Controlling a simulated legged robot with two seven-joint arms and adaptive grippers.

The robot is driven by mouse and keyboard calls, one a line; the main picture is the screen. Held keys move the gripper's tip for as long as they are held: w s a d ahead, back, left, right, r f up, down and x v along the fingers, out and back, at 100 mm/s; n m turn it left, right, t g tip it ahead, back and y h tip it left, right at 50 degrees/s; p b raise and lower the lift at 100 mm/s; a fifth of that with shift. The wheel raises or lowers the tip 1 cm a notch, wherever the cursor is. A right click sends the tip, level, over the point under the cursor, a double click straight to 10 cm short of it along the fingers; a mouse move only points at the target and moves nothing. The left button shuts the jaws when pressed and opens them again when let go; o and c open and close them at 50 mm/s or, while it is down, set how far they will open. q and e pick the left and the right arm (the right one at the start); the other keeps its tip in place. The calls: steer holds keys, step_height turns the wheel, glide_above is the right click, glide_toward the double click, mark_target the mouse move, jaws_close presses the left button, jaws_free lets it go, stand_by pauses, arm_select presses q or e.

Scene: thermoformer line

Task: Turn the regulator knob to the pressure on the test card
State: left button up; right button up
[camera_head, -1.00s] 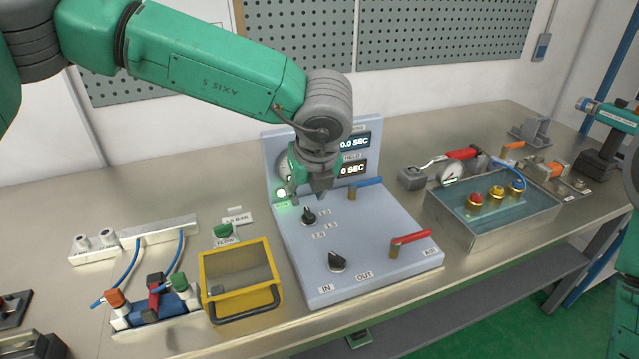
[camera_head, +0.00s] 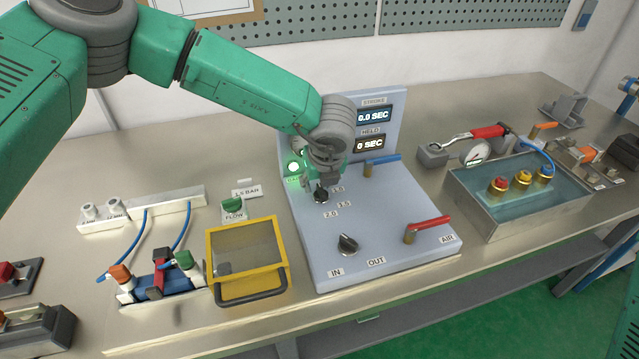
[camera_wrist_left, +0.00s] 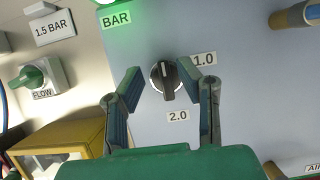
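The regulator knob (camera_head: 320,197) is a small black knob on the grey-blue panel, with the labels 1.0, 1.5 and 2.0 around it. In the left wrist view the knob (camera_wrist_left: 164,82) has a pale pointer line running roughly up and down; it does not point at the 1.0 or 2.0 label. The 1.5 label is hidden there behind a finger. The test card (camera_wrist_left: 50,27) reads 1.5 BAR; in the head view the card (camera_head: 246,191) lies left of the panel. My left gripper (camera_head: 325,182) is just above the knob, open, its fingers (camera_wrist_left: 169,84) on either side. My right gripper is not in view.
A green lamp (camera_head: 294,168) glows behind the knob. A second black knob (camera_head: 347,244), a red lever (camera_head: 428,228) and a blue lever (camera_head: 382,161) are on the panel.

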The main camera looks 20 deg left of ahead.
arm_select(q)
steer(key=shift+w+a+f, duration=0.15)
steer(key=shift+f, duration=0.5)
steer(key=shift+w+f, duration=0.1)
steer(key=shift+d, duration=0.55)
jaws_close()
steer(key=shift+a, duration=0.45)
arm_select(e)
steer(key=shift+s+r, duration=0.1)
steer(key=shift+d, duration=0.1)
